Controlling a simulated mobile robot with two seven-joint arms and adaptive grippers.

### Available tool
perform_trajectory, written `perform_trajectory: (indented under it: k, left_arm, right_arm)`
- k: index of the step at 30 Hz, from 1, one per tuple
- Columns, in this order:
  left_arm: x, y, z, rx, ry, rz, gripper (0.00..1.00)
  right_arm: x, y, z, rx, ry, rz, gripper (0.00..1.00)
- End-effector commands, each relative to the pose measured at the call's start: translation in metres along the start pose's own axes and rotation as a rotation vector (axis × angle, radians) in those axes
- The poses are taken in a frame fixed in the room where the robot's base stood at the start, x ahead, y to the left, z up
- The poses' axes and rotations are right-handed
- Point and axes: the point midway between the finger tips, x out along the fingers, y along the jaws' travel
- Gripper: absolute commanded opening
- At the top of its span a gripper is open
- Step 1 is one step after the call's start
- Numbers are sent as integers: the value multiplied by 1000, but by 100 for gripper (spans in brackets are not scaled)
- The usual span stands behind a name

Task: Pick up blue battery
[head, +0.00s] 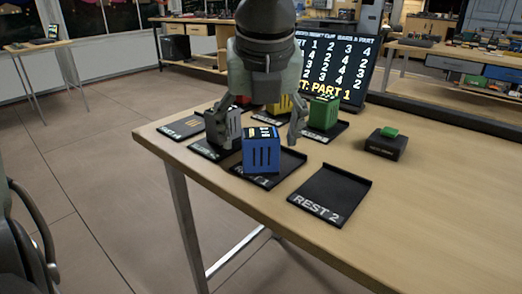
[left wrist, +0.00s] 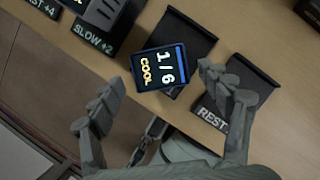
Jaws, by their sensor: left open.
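The blue battery (head: 261,152) stands upright at the black pad (head: 284,168) behind the REST 2 pad. Its dark screen, reading "1/6 COOL", faces up in the left wrist view (left wrist: 158,68). My left gripper (head: 258,140) hangs over it from above, open, with one finger to each side. In the left wrist view the open fingers (left wrist: 152,92) are apart, and the battery lies beyond and between their tips. I see no clear contact. The left finger partly hides a grey battery (head: 233,124) just behind.
The grey battery is close on the left. A green battery (head: 323,113) and a yellow one (head: 280,106) stand behind. The REST 2 pad (head: 330,194) is empty. A black box with a green top (head: 387,143) sits right. A screen (head: 335,65) stands at the back.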

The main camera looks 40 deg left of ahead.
Motion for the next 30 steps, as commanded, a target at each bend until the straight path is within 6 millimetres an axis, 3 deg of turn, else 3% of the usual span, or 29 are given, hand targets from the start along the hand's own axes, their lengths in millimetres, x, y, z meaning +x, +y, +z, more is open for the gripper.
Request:
perform_trajectory:
  k: [7, 16, 30]
  left_arm:
    - [34, -1, 2, -1, 4, 1, 78]
    - [38, -1, 2, -1, 1, -1, 76]
    - [38, -1, 2, -1, 1, -1, 18]
  right_arm:
    - [-2, 6, 12, -2, -55, 12, 40]
    - [-2, 6, 13, -2, -57, 13, 40]
    - [-2, 6, 13, -2, -58, 12, 40]
